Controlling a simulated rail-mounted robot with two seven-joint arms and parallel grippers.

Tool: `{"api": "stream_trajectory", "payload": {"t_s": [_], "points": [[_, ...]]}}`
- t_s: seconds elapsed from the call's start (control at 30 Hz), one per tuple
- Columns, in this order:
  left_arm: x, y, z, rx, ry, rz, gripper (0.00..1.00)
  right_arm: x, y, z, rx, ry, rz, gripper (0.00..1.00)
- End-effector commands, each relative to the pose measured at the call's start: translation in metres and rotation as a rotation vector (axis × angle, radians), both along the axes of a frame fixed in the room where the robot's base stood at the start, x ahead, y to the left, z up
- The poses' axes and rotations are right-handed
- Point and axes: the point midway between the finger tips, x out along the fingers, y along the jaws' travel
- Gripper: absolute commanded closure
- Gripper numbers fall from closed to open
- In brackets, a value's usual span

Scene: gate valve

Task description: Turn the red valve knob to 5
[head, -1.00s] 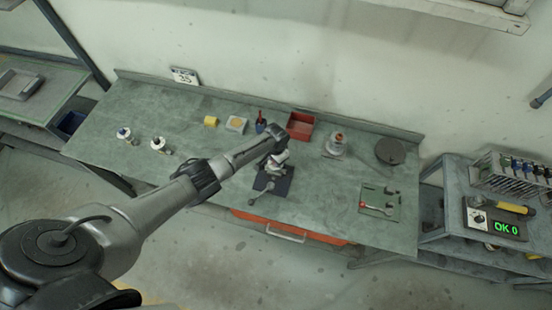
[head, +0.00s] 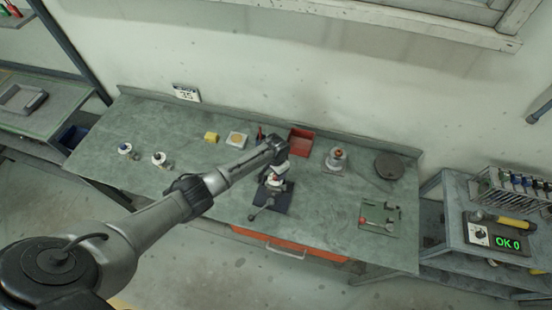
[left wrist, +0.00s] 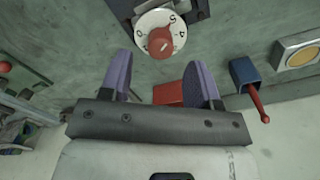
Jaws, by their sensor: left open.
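The red valve knob (left wrist: 163,43) sits at the centre of a round white dial (left wrist: 151,20) with dark marks, in the left wrist view. In the head view the valve's dark base plate (head: 271,197) stands near the front of the bench, and my gripper partly hides the valve. My left gripper (left wrist: 160,62) has two purple fingers spread wide, with nothing between them. The knob lies beyond the fingertips, roughly between them in the picture, apart from them. My right gripper is not in view.
A red bin (head: 301,141), a yellow block (head: 211,137) and a round dark disc (head: 389,166) stand along the back of the green bench. A box at right displays OK 0 (head: 507,243).

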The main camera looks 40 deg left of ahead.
Motion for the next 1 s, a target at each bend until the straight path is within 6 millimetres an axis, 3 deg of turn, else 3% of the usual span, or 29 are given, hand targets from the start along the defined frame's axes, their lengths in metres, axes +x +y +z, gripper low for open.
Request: {"api": "stream_trajectory", "payload": {"t_s": [0.3, 0.5, 0.7, 1.0], "points": [[0.0, 0.0, 0.06, 0.0, -0.003, -0.001, 0.44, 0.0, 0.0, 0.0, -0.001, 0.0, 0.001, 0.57], [0.0, 0.0, 0.086, 0.0, -0.002, 0.0, 0.44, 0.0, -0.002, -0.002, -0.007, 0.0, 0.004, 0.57], [0.0, 0.0, 0.099, 0.0, 0.0, 0.0, 0.44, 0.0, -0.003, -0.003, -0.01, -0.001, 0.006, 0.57], [0.0, 0.0, 0.101, 0.0, 0.001, 0.0, 0.44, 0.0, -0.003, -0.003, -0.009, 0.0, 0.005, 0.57]]}}
